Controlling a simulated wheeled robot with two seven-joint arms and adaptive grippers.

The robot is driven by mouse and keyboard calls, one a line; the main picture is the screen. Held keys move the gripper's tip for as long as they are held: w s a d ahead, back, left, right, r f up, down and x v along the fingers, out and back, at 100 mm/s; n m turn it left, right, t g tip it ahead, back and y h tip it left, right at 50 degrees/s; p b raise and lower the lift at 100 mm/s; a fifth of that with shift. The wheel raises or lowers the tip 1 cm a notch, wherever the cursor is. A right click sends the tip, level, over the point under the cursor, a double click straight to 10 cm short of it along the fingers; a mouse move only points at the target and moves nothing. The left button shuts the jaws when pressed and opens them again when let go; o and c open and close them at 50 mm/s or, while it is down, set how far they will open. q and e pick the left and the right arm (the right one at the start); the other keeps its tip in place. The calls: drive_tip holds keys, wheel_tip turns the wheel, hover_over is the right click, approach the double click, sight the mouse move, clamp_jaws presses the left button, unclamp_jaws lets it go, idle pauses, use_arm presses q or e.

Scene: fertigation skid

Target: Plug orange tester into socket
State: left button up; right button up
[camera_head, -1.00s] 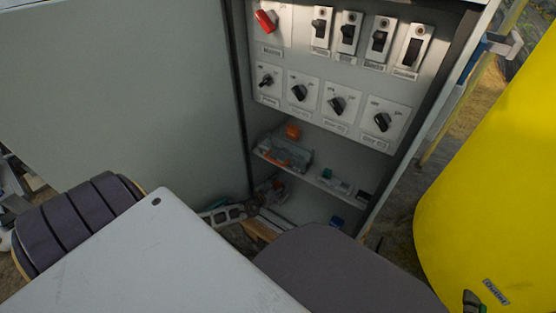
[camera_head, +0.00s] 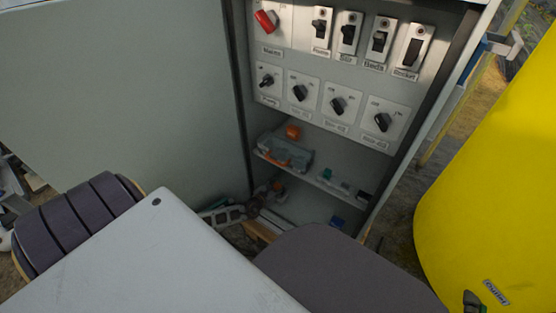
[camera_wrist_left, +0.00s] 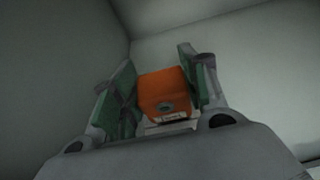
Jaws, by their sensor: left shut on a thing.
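The orange tester (camera_wrist_left: 164,92) is a small block with a round grey-green spot and a pale label on its near face. My left gripper (camera_wrist_left: 162,84) is shut on it, with a green-padded finger on each side. In the head view my left gripper (camera_head: 262,197) is low inside the open cabinet, below the shelf. Only a small orange patch shows at its tip there. I cannot make out the socket in either view. A black switch (camera_head: 413,47) on the panel seems to be labelled "Socket". My right gripper is not in view.
The cabinet panel (camera_head: 345,88) carries several switches, knobs and a red handle. On the shelf are a grey-and-orange case (camera_head: 286,153), an orange item (camera_head: 293,132) and small parts. A cabinet door (camera_head: 120,90) stands left. A yellow tank (camera_head: 495,190) stands right.

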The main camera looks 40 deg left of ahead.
use_arm(q)
drive_tip(key=shift+f, duration=0.25)
idle(0.4)
drive_tip(key=o, duration=1.1)
drive_tip(key=shift+o, duration=0.2)
drive_tip(key=shift+s, duration=0.2)
drive_tip(key=v, duration=1.1)
drive_tip(key=shift+s+r, duration=0.2)
drive_tip(key=shift+s, duration=0.05)
idle(0.8)
